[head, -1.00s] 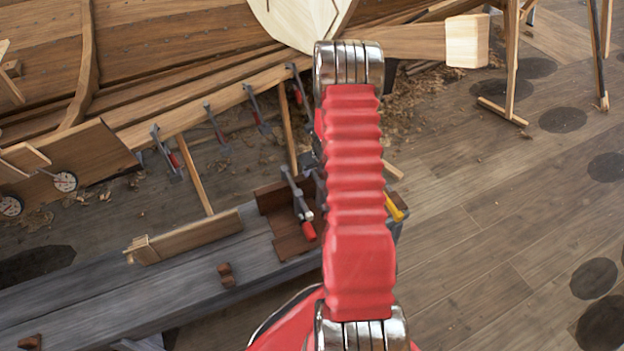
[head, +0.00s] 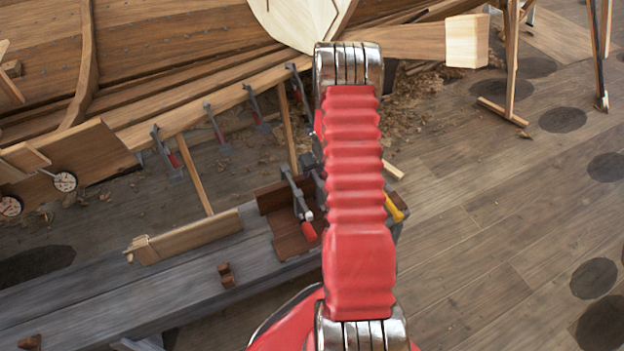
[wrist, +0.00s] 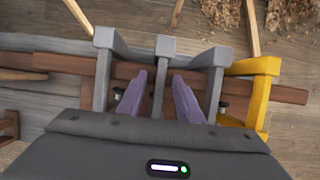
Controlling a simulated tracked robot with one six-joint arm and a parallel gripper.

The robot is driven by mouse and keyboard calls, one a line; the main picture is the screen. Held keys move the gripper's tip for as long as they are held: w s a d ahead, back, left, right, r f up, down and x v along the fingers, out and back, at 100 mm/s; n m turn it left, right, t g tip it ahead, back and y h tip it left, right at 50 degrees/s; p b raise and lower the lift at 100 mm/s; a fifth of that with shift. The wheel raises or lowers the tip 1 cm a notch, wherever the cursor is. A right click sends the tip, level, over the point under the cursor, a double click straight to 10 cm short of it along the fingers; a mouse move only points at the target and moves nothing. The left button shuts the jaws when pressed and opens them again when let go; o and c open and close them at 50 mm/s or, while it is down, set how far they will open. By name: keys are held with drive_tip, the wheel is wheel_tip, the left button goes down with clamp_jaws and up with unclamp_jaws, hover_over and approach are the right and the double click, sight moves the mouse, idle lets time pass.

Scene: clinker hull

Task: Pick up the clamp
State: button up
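Several grey clamps stand in a row on a brown wooden rack. In the wrist view a middle grey clamp (wrist: 164,47) lies between the two purple fingers of my gripper (wrist: 159,76). The fingers are apart, with one on each side of its bar and a gap showing. Another grey clamp (wrist: 103,70) is to the left, one (wrist: 218,60) to the right, and a yellow clamp (wrist: 256,66) is farther right. In the head view a grey clamp with a red handle (head: 296,192) shows left of my arm, and the yellow clamp (head: 396,211) shows partly. My arm hides the gripper there.
The brown rack (head: 283,232) sits on a grey bench (head: 180,275) beside the wooden hull (head: 170,45). More clamps hang along the hull's plank (head: 245,95). Wooden props (head: 195,175) lean between hull and bench. The plank floor (head: 480,250) at the right is open.

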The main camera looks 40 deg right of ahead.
clamp_jaws()
idle(1.4)
